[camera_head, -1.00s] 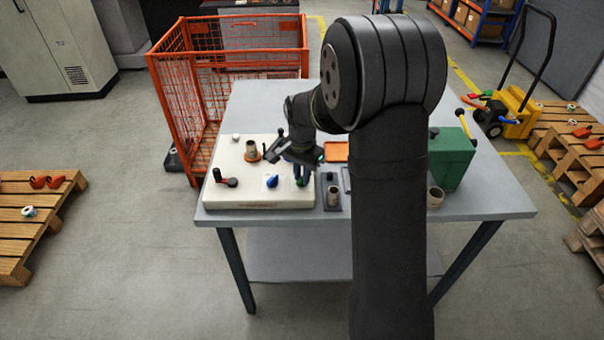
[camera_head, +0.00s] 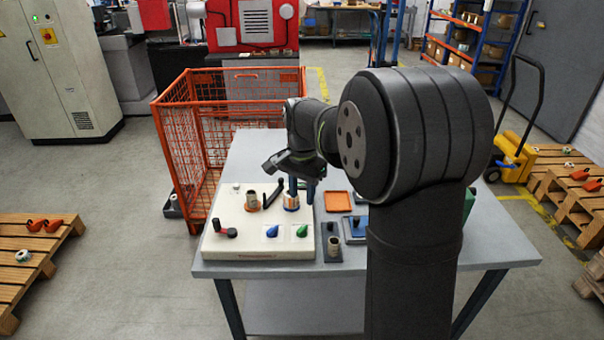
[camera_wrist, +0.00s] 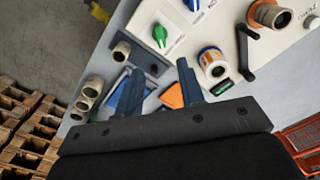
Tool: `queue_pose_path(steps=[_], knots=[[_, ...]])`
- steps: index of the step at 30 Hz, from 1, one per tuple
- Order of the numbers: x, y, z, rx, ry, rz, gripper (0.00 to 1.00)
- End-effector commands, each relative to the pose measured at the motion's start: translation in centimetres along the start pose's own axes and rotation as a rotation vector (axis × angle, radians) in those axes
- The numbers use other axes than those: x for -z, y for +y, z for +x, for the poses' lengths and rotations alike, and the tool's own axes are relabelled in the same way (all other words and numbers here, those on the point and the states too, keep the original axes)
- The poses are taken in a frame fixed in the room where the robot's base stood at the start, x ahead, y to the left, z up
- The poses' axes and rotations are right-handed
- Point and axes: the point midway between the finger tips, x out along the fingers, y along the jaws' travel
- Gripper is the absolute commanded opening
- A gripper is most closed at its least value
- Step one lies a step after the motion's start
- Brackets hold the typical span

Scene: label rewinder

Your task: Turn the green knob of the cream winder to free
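The cream winder (camera_head: 235,243) sits on the grey table at the left. Its green knob (camera_head: 302,230) is at its front right, on a white label plate, right of the blue knob (camera_head: 272,231). In the wrist view the green knob (camera_wrist: 160,36) is in plain sight, its long grip roughly upright in the picture; the plate's lettering is too small to read. My gripper (camera_head: 302,186) is above the winder's back right part, behind the green knob and apart from it. In the wrist view its two fingers (camera_wrist: 160,74) stand apart with nothing held between them.
A dark stand with a core (camera_head: 333,246) and an orange tray (camera_head: 337,201) lie to the right. An orange mesh cage (camera_head: 180,140) stands behind left.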

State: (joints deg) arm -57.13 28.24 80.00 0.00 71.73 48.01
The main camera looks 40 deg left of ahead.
Motion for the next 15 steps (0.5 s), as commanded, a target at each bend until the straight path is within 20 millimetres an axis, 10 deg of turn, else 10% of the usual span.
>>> queue_pose_path(steps=[15], knots=[[0.0, 0.0, -5.8, 0.0, 0.0, 0.0, 0.35]])
